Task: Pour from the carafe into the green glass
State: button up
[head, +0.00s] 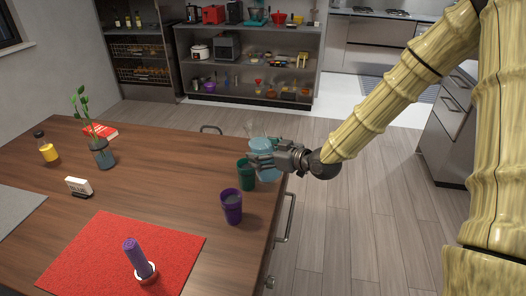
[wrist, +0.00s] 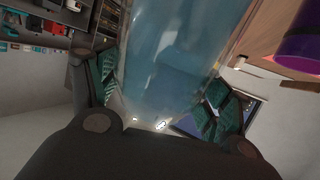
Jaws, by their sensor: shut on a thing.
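My gripper (head: 262,160) is shut on the light blue, see-through carafe (head: 264,144) at the right edge of the table. In the wrist view the carafe (wrist: 180,55) fills the middle between the two green-padded fingers. That view is strongly rolled, and the carafe looks tilted; its mouth is not clear to see. The green glass (head: 246,175) stands upright on the table, just below and left of the gripper in the head view. The gripper partly overlaps its surroundings, so I cannot tell whether carafe and glass touch. Any flow of liquid is not visible.
A purple cup (head: 231,207) stands close in front of the green glass. A red mat (head: 100,250) holds a purple object in a white ring (head: 145,271). A sign (head: 79,187), a plant vase (head: 103,154) and a yellow bottle (head: 46,148) stand left. The table's middle is clear.

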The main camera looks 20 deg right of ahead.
jog(key=shift+s+d+f+g+b, duration=0.1)
jog(key=shift+s+f+g+b, duration=0.1)
jog(key=shift+f, duration=0.75)
jog(key=shift+s+d+f+g+b, duration=0.1)
jog(key=shift+s+f, duration=0.1)
jog(key=shift+f, duration=0.75)
jog(key=shift+s+d+r+g+h+p, duration=0.1)
jog(key=shift+g+h+p, duration=0.2)
jog(key=shift+p, duration=0.4)
jog(key=shift+s+d+p, duration=0.1)
jog(key=shift+d+p, duration=0.05)
jog(key=shift+p, duration=0.15)
jog(key=shift+s+d+n+g+h+p, duration=0.2)
jog(key=shift+g+h+p, duration=0.25)
jog(key=shift+p, duration=0.45)
jog(key=shift+s+d+n+g+h+p, duration=0.1)
jog(key=shift+s+g+h+p, duration=0.2)
jog(key=shift+g+p, duration=0.45)
jog(key=shift+s+d+f+g+h+p, duration=0.25)
jog(key=shift+g+h+p, duration=0.25)
jog(key=shift+p, duration=0.7)
jog(key=shift+s+d+f+g+h+p, duration=0.15)
jog(key=shift+f+g+h+p, duration=0.35)
jog(key=shift+p, duration=0.7)
dwell(1.0)
